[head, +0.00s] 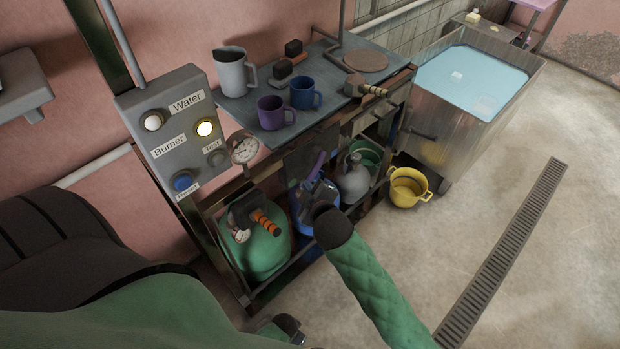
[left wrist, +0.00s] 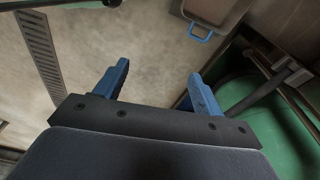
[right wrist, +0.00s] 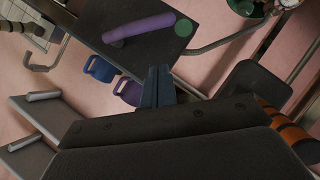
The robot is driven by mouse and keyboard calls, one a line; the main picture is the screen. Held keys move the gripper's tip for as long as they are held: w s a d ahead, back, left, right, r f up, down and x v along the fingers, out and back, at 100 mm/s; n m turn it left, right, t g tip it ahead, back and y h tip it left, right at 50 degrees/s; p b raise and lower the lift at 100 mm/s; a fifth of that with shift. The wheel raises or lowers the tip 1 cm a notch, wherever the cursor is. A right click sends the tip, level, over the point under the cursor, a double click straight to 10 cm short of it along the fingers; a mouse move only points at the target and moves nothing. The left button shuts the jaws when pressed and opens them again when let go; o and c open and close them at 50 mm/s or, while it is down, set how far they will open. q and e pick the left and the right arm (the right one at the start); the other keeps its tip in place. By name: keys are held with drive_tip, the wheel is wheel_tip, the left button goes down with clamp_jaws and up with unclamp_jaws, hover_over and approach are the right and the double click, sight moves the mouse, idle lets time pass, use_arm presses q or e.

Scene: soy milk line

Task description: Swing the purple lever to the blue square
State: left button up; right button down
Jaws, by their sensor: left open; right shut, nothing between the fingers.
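The purple lever (head: 317,165) is on a dark panel (head: 300,156) under the worktop. In the right wrist view the lever (right wrist: 140,28) lies across the dark panel, with one end beside a green disc (right wrist: 183,28). I cannot make out the blue square in any view. My right gripper (right wrist: 158,70) is shut and empty, its blue fingertips over the panel, apart from the lever. In the head view the right gripper (head: 312,187) is just below the lever and hides part of the panel. My left gripper (left wrist: 158,70) is open and empty above the floor.
A green gas tank (head: 265,253) with an orange-handled valve and a blue tank (head: 301,222) stand under the worktop. A grey can (head: 354,182) and a yellow pot (head: 408,186) are to the right. Mugs and a pitcher (head: 232,73) stand above. Open floor lies at right.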

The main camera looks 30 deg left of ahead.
use_arm(q)
wheel_tip(320, 180, down, 6)
drive_tip(key=s+a+p, duration=0.2)
drive_tip(key=shift+s+a, duration=0.15)
drive_tip(key=shift+s, duration=0.1)
use_arm(e)
drive_tip(key=w+a+f, duration=0.2)
drive_tip(key=w+f, duration=0.2)
drive_tip(key=w, duration=0.1)
use_arm(q)
drive_tip(key=shift+s+f, duration=0.1)
drive_tip(key=shift+f, duration=0.1)
use_arm(e)
drive_tip(key=shift+w+a+f, duration=0.1)
drive_tip(key=shift+f, duration=0.15)
